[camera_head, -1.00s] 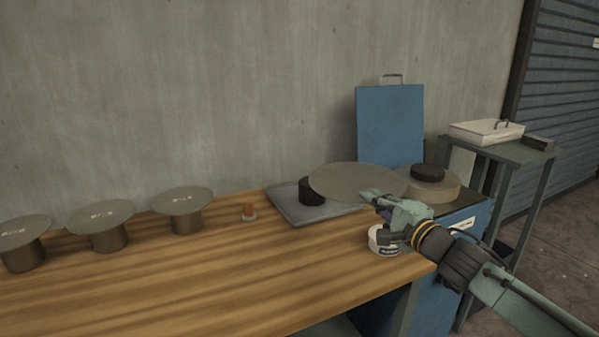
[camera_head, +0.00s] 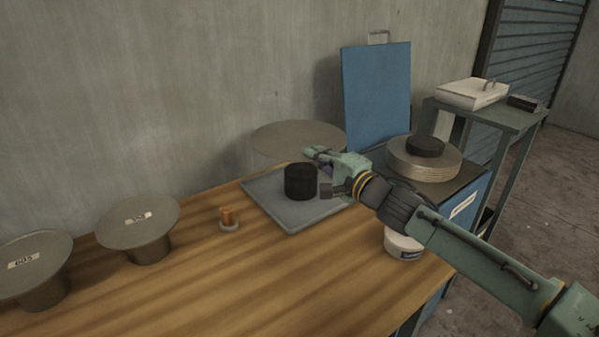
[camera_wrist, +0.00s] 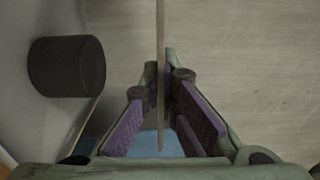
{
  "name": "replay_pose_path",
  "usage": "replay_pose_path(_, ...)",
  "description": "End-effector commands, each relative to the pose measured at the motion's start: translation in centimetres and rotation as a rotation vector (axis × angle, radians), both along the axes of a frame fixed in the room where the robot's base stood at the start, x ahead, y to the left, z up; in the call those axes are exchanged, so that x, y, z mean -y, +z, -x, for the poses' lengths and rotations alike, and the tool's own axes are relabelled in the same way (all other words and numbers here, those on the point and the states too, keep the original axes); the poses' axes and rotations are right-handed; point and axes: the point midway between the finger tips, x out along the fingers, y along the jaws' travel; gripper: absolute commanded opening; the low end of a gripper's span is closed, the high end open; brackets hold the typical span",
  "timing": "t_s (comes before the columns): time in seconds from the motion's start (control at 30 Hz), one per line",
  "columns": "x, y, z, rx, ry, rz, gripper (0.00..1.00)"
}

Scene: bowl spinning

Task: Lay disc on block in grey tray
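My gripper (camera_head: 318,154) is shut on the rim of a thin grey disc (camera_head: 290,138). In the wrist view the disc (camera_wrist: 160,60) shows edge-on between the purple-padded fingers (camera_wrist: 161,88). A dark round block (camera_head: 300,183) stands in the grey tray (camera_head: 292,219), and the block also shows at the left of the wrist view (camera_wrist: 66,66). In the head view the disc appears up and behind the block, near the wall. It does not cover the block. The gripper's fingertips are just beyond and right of the block.
Discs on dark stands (camera_head: 150,232) are at the left. A small orange-topped object (camera_head: 228,218) is left of the tray. A white tub (camera_head: 403,245) stands below my arm. A blue board (camera_head: 376,97) and a round stack (camera_head: 424,160) are at the right. The front wood tabletop (camera_head: 270,285) is clear.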

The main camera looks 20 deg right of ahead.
Motion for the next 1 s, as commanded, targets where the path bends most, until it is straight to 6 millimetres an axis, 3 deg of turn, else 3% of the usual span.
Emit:
replay_pose_path(0.2,-0.1,-3.9,0.0,0.001,0.001,-0.005,0.00)
replay_pose_path(0.6,-0.1,-8.2,0.0,0.001,0.001,-0.004,0.00)
replay_pose_path(1.0,-0.1,-8.9,0.0,0.001,0.001,0.000,0.00)
